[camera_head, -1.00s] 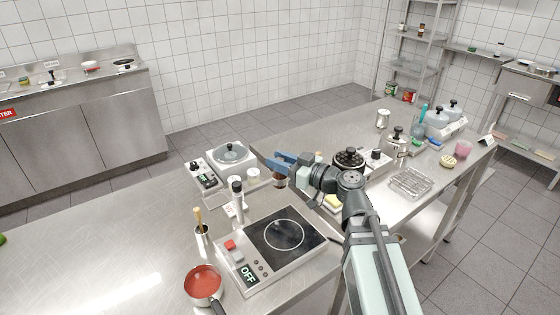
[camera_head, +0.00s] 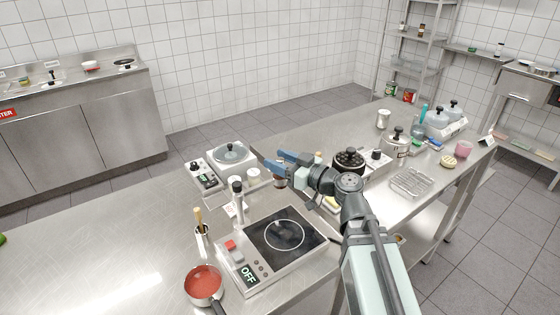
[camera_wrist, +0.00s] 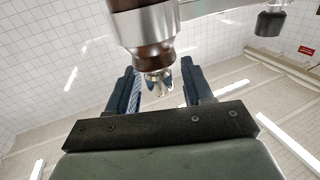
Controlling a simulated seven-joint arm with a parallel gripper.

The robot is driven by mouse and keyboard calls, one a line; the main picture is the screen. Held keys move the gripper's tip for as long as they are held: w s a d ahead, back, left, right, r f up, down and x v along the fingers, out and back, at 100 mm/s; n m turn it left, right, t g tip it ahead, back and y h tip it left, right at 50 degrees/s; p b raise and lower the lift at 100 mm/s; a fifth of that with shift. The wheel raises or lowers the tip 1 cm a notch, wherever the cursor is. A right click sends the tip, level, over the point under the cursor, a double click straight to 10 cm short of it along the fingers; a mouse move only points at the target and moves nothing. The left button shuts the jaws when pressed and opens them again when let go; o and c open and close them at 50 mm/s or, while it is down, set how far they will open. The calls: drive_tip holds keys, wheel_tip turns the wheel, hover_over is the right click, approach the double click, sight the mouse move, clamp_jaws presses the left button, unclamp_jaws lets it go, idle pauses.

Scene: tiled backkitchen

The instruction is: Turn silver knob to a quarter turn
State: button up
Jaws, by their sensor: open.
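A mill-like object of dark brown wood with a silver band (camera_wrist: 150,28) shows upside down in the wrist view. A small shiny silver knob (camera_wrist: 158,76) is at its end, between the two dark blue fingers of my gripper (camera_wrist: 160,82). The fingers are apart, with a visible gap on both sides of the knob. In the head view my gripper (camera_head: 268,160) reaches left over the counter. Part of the brown mill (camera_head: 279,182) shows just below the fingers; its knob is hidden there.
A hotplate (camera_head: 284,236) with an OFF display and a red pan (camera_head: 203,284) are in front. A white device with a round lid (camera_head: 230,153) stands left of the gripper. A silver piece with a black cap (camera_head: 237,188) stands nearby. A black pot (camera_head: 348,160) is to the right.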

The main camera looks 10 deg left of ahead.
drive_tip(key=shift+r, duration=5)
drive_tip(key=shift+w+d, duration=0.15)
drive_tip(key=shift+d, duration=0.2)
drive_tip(key=w+d+f+m+t+h, duration=0.1)
drive_tip(key=w+d+f, duration=0.15)
drive_tip(key=d, duration=0.25)
drive_tip(key=w+d+f+m+t+h, duration=0.1)
drive_tip(key=w+d+f+m, duration=0.15)
drive_tip(key=d, duration=0.25)
drive_tip(key=n+g+y, duration=0.4)
drive_tip(key=n+g, duration=0.4)
drive_tip(key=g, duration=0.1)
approach(283, 158)
drive_tip(key=a, duration=1)
drive_tip(key=shift+s+a, duration=0.1)
drive_tip(key=shift+a, duration=0.2)
